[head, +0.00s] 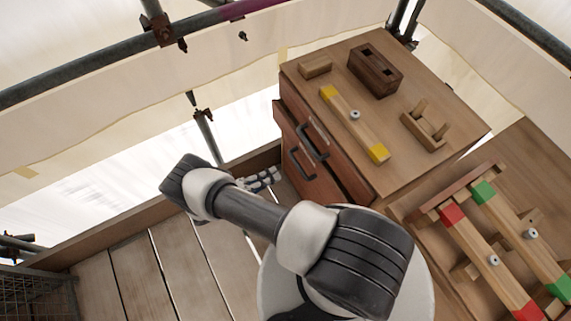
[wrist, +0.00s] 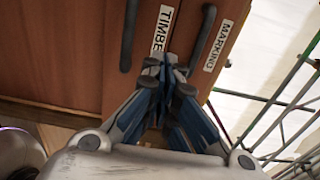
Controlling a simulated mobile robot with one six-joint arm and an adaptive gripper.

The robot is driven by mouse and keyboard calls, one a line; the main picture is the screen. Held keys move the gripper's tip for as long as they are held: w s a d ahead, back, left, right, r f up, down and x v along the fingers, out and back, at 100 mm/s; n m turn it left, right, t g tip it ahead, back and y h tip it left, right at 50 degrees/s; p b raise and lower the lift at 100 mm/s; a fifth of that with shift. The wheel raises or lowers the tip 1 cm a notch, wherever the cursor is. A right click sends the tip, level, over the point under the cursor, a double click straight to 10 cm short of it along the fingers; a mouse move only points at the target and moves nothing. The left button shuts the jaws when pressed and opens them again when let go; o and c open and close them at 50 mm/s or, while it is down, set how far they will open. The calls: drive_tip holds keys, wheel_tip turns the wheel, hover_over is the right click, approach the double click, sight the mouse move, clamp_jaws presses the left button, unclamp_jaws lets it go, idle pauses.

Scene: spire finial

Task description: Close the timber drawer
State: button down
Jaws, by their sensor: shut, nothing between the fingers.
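The timber drawer (wrist: 85,60) has a reddish-brown front, a dark bar handle (wrist: 128,38) and a white label (wrist: 161,30) reading "TIMBE", its end hidden behind my fingers. My gripper (wrist: 166,66) is shut and empty, its tips by the lower end of that label; contact cannot be told. In the head view the gripper (head: 276,174) is partly visible just left of the cabinet's drawer fronts. There, two dark handles show one above the other, and the lower front (head: 283,120) seems to stick out past the upper. The labels cannot be read in that view.
The marking drawer (wrist: 221,75) lies beside the timber drawer, with its own handle (wrist: 203,38). The cabinet top (head: 385,115) carries a dark slotted block (head: 375,69), a yellow-ended bar (head: 343,112) and small wooden pieces. Plank decking (head: 140,265) lies clear at left, edged by boards.

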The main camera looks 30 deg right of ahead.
drive_tip(key=d, duration=1.3)
drive_tip(key=shift+w+b, duration=0.15)
drive_tip(key=shift+b, duration=0.2)
drive_tip(key=shift+d, duration=0.1)
